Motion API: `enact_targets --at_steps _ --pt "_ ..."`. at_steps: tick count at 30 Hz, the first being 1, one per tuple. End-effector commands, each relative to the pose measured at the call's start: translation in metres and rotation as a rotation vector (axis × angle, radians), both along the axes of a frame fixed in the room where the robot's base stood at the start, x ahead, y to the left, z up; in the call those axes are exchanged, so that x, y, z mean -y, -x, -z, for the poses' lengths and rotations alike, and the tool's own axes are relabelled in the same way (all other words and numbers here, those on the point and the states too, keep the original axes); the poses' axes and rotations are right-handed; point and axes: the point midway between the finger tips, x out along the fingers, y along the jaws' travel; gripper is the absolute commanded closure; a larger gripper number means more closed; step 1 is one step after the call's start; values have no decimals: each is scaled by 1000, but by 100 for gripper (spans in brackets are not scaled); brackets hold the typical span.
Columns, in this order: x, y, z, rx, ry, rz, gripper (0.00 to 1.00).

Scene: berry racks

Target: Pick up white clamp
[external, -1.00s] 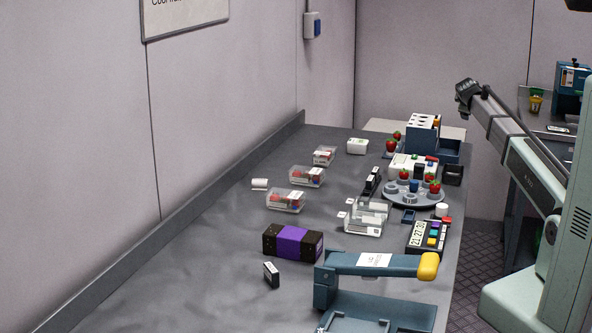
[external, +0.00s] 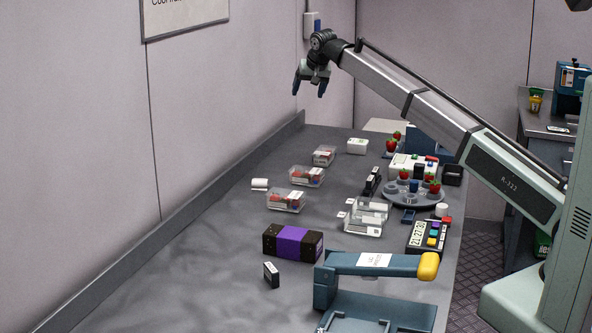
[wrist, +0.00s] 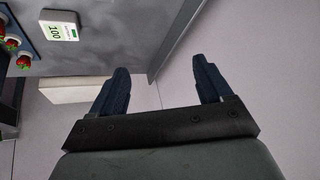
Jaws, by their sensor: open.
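I cannot make out a white clamp for certain. A small white piece (external: 260,184) lies on the table near the wall side, too small to identify. A white box (external: 357,146) sits at the far end of the table; what looks like the same box, marked 100, shows in the wrist view (wrist: 60,27). My gripper (external: 310,88) is open and empty, high above the far end of the table, with its fingers pointing down. In the wrist view my gripper (wrist: 161,75) has its two dark blue fingers well apart, with nothing between them.
Clear berry boxes (external: 286,201) stand mid-table. A round grey rack (external: 400,199) with strawberries is at the right. A purple-banded black box (external: 292,241) and a blue sealer (external: 345,264) are nearer. The left table strip is clear.

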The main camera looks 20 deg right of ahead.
Motion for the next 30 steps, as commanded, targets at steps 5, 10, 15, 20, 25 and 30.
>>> enact_targets --at_steps 5,10,15,20,25,30 --pt "-112 48 42 -248 -88 97 21" --pt "-182 95 66 -429 -102 190 21" --pt "-216 124 77 -523 -90 244 21" --pt "-223 131 84 -546 -86 260 21" --pt "-222 132 101 -545 -85 260 21" --pt "-222 132 129 -545 -85 260 21"
